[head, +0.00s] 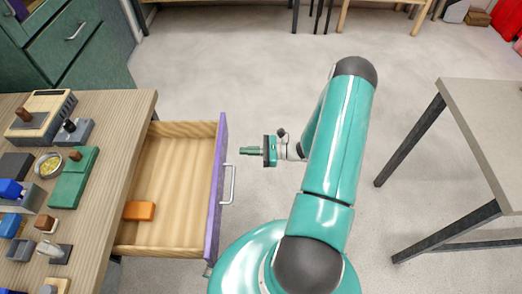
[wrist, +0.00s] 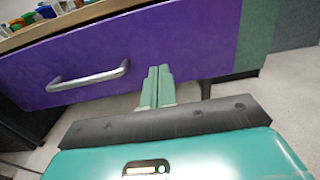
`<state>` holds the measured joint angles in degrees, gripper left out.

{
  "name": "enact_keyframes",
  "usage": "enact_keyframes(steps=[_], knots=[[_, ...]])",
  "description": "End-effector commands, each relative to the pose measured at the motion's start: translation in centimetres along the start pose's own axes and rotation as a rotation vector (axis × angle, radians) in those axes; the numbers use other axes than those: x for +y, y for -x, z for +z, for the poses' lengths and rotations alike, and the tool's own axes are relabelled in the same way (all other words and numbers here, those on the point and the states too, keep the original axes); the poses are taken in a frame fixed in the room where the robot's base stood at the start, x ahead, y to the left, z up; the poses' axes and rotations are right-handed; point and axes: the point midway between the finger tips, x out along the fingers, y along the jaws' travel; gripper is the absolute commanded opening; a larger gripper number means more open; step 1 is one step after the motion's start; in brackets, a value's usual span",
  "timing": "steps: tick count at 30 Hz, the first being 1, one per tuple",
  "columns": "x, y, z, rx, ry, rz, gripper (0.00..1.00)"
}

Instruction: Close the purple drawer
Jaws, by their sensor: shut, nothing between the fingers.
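The purple drawer (head: 222,138) stands pulled out from under the wooden worktop, and its light wood inside shows in the head view. An orange block (head: 139,210) lies in it near the front left corner of the picture's drawer floor. A silver bar handle (head: 230,185) is on the purple front; the front (wrist: 190,45) and handle (wrist: 88,77) also show in the wrist view. My gripper (head: 242,151) is shut and empty, to the right of the drawer front and pointing at it. In the wrist view its fingertips (wrist: 160,70) are right of the handle; I cannot tell whether they touch the front.
A grey table (head: 490,110) with dark legs stands at right. The floor (head: 230,60) between is clear.

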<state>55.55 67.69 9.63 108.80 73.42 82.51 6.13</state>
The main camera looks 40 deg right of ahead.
Motion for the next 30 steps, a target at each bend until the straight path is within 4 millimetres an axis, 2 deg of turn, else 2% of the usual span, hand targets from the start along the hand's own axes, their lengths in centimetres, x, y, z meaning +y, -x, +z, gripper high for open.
enact_keyframes(steps=[3, 9, 24, 30], knots=[[0.1, -2.4, 0.0, -0.002, -0.001, 0.003, 0.0], [0.1, -4.6, 0.0, -0.001, 0.0, 0.001, 0.0], [0.0, -5.2, 0.0, 0.0, 0.0, 0.0, 0.0], [0.1, -6.6, 0.0, -0.001, -0.001, 0.002, 0.0]])
